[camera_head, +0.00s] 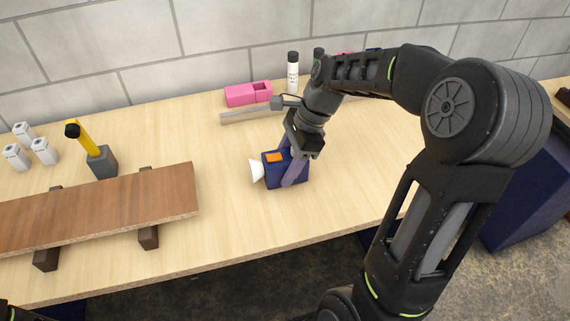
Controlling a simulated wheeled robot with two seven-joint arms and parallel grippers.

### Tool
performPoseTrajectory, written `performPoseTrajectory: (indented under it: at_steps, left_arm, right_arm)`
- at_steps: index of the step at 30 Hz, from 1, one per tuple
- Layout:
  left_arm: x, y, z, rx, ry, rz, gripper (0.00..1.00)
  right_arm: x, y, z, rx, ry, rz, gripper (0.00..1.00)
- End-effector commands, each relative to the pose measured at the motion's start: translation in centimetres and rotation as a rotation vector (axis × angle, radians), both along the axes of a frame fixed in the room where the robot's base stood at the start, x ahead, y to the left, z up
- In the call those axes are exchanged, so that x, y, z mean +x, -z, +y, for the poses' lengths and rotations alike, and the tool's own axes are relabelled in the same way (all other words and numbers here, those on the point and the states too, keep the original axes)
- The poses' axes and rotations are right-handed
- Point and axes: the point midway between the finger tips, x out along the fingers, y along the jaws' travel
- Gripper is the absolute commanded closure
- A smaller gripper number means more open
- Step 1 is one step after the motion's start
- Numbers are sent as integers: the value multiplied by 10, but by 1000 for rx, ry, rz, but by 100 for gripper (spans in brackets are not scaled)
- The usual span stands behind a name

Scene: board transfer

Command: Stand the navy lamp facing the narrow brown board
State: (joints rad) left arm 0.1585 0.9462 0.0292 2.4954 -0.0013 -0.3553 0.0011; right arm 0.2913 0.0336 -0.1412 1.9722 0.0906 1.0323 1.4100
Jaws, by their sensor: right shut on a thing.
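The navy lamp (273,177) is a small box with an orange patch on top and a white cone on its left side. It is upright at the middle of the table, its cone pointing left towards the brown board. My right gripper (293,171) comes down from above and is shut on the lamp, with its purple fingers across the body. I cannot tell whether the lamp touches the table. The brown board (110,204) lies flat on dark supports at the left, with a clear gap to the lamp. My left gripper is out of view.
On the table (345,200), a yellow-and-black tool stands in a grey block (101,163) behind the board, near several white pieces (43,151). A pink box (248,94), a grey bar (245,116) and a white bottle (293,76) are behind the lamp. Bare table surrounds the lamp.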

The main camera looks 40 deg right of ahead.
Motion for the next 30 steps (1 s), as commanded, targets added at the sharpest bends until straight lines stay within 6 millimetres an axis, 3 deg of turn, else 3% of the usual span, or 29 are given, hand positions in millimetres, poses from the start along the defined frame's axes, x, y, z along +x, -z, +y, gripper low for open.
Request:
performPoseTrajectory:
  at_steps: [4,5,12,24,30]
  left_arm:
    - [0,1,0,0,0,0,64]
    - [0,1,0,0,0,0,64]
    - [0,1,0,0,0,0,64]
    - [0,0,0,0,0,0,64]
    - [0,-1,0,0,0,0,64]
  right_arm:
    - [0,3,0,0,0,0,98]
    - [0,3,0,0,0,0,47]
    - [0,2,0,0,0,0,27]
    - [0,-4,-1,0,0,-1,26]
    - [-3,-29,-11,0,2,-4,26]
